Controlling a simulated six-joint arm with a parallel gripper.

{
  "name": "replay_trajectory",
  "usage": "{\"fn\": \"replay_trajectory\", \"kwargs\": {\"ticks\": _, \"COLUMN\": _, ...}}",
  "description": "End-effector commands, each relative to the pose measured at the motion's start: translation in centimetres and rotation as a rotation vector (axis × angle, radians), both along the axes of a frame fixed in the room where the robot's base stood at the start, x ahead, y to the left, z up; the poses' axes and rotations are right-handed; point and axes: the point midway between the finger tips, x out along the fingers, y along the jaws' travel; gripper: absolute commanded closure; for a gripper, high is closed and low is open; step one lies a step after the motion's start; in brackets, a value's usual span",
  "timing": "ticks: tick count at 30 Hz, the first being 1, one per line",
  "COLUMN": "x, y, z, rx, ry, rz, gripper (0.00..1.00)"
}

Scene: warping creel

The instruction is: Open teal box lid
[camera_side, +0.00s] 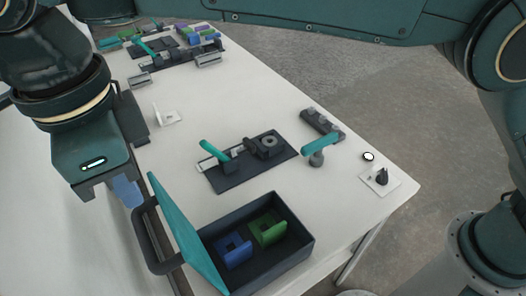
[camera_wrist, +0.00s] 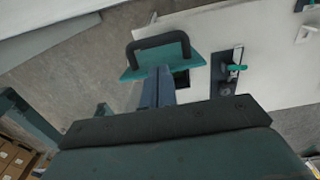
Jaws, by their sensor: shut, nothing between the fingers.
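The dark box (camera_side: 262,268) stands at the table's near edge in the side view. Its teal lid (camera_side: 182,236) stands raised, roughly upright, along the box's left side. A dark bar handle (camera_side: 142,235) sticks out from the lid's outer face. Inside the open box are a blue part (camera_side: 235,250) and a green part (camera_side: 268,229). My gripper (camera_side: 128,193) is shut and empty, pointing down just left of the lid's top and handle. In the wrist view, my gripper (camera_wrist: 160,82) overlaps the teal lid (camera_wrist: 195,58) and its handle (camera_wrist: 138,48). Contact cannot be told.
Behind the box are a dark plate (camera_side: 230,180) with a teal lever, a teal-handled knob (camera_side: 318,150), a grey block (camera_side: 322,125) and a white plate with a dark knob (camera_side: 382,178). More fixtures stand at the far end.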

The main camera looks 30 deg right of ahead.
Motion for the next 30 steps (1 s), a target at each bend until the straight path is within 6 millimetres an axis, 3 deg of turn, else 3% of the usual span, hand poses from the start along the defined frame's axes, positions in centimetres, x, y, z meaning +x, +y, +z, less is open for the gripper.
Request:
{"fn": "replay_trajectory", "kwargs": {"ticks": 18, "x": 0.1, "y": 0.2, "z": 4.0, "rx": 0.000, "ry": -0.002, "rz": 0.000, "gripper": 1.00}}
{"fn": "replay_trajectory", "kwargs": {"ticks": 30, "x": 0.0, "y": 0.1, "z": 4.9, "rx": 0.000, "ry": -0.002, "rz": 0.001, "gripper": 1.00}}
